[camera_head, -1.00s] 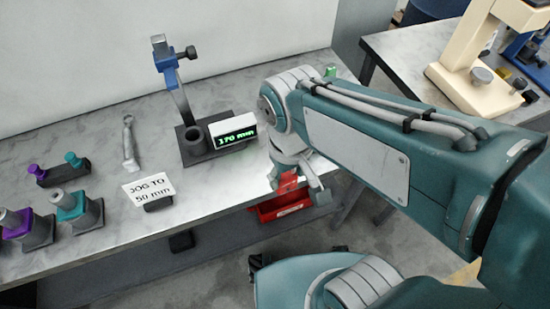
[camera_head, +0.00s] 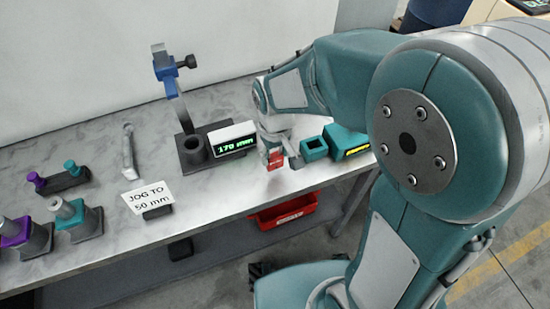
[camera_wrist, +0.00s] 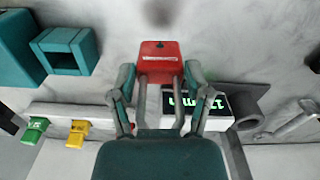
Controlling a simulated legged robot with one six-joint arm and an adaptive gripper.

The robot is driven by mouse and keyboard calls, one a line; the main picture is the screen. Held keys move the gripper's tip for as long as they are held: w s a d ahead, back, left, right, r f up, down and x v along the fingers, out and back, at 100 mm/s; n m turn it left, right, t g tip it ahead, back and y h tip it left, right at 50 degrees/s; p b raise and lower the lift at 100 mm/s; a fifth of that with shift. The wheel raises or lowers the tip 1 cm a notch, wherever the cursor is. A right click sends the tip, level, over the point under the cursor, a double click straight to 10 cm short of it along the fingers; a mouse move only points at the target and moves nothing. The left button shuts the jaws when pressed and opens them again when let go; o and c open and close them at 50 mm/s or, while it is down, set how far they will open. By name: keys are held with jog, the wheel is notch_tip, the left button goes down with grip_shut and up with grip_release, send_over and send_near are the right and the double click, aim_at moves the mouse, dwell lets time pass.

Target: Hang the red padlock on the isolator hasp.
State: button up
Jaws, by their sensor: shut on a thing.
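The red padlock (camera_head: 275,159) is at my gripper (camera_head: 277,146), above the right part of the bench. In the wrist view the padlock's red body (camera_wrist: 159,61) has a pale label, and its grey shackle legs extend down the picture. My gripper (camera_wrist: 160,78) is shut on it, with a finger at either side. The isolator hasp cannot be picked out in either view; my arm covers part of the back of the bench.
A stand (camera_head: 193,150) with a 170 mm readout (camera_head: 232,138) is left. A red bin (camera_head: 284,212) sits below the front edge. Green (camera_wrist: 35,129) and yellow (camera_wrist: 77,132) tags hang on a pale bar.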

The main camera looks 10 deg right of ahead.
aim_at(275, 155)
jog(key=shift+w+f, duration=0.15)
jog(key=shift+f, duration=0.7)
jog(key=shift+w+f, duration=0.15)
jog(key=shift+f, duration=0.65)
jog(key=shift+f, duration=0.1)
jog(key=o, duration=1.2)
jog(key=shift+f, duration=0.1)
jog(key=r, duration=0.9)
jog(key=shift+w+a+r, duration=0.1)
jog(key=shift+w+r, duration=0.15)
jog(key=shift+w, duration=0.1)
jog(key=shift+s+r, duration=0.1)
jog(key=shift+r, duration=0.6)
